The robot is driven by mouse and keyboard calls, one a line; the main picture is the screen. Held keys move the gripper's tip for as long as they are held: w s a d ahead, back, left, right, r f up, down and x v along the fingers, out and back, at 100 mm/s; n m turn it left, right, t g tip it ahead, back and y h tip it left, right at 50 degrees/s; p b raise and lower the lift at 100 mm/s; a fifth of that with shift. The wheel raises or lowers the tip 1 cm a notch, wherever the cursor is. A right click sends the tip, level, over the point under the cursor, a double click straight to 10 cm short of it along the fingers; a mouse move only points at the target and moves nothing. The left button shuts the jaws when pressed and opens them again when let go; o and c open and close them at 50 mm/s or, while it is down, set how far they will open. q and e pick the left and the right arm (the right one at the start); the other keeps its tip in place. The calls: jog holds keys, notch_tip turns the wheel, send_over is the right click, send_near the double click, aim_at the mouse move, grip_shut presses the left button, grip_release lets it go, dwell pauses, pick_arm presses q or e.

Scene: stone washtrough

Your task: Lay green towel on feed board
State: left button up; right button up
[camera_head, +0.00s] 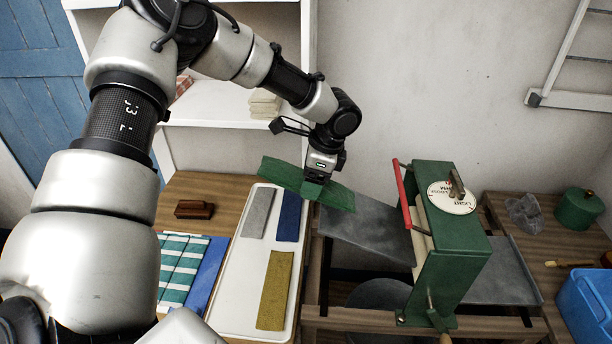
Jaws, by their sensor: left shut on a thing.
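My left gripper (316,178) is shut on the green towel (283,176), gripping it near its middle. The towel hangs in a flat, slightly drooping strip, tilted down to the right, above the tray's far end and the feed board's far left corner. The feed board (366,232) is a dark grey sloping sheet on the left side of the green wringer (450,240). Its surface looks bare, and the towel's right end shows just over its far left corner. My right gripper is not in view.
A white tray (228,292) holds grey, blue and olive cloths. A striped towel (180,268), a blue cloth and a wooden brush (194,209) lie to its left. The wringer's red bar (402,195) rises beside the board. Another grey board (508,272) and a blue bin (588,305) are right.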

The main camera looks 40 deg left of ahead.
aim_at(345, 195)
pick_arm(q)
jog(key=w+d+f+b, duration=0.1)
jog(key=d+f+b, duration=0.1)
jog(key=b, duration=0.1)
jog(key=w+d+f+b, duration=0.1)
jog(key=d+f, duration=0.1)
jog(key=shift+w, duration=0.3)
jog(key=shift+w+d+f+b, duration=0.25)
jog(key=shift+w+d+b, duration=0.05)
jog(key=shift+d+b, duration=0.25)
jog(key=shift+w+d+f+b, duration=0.2)
jog(key=shift+w+d+b, duration=0.1)
jog(key=shift+d+b, duration=0.2)
jog(key=o, duration=1.1)
jog(key=shift+o, duration=0.2)
jog(key=v, duration=1)
jog(key=shift+r+b, duration=0.4)
jog(key=shift+r, duration=0.05)
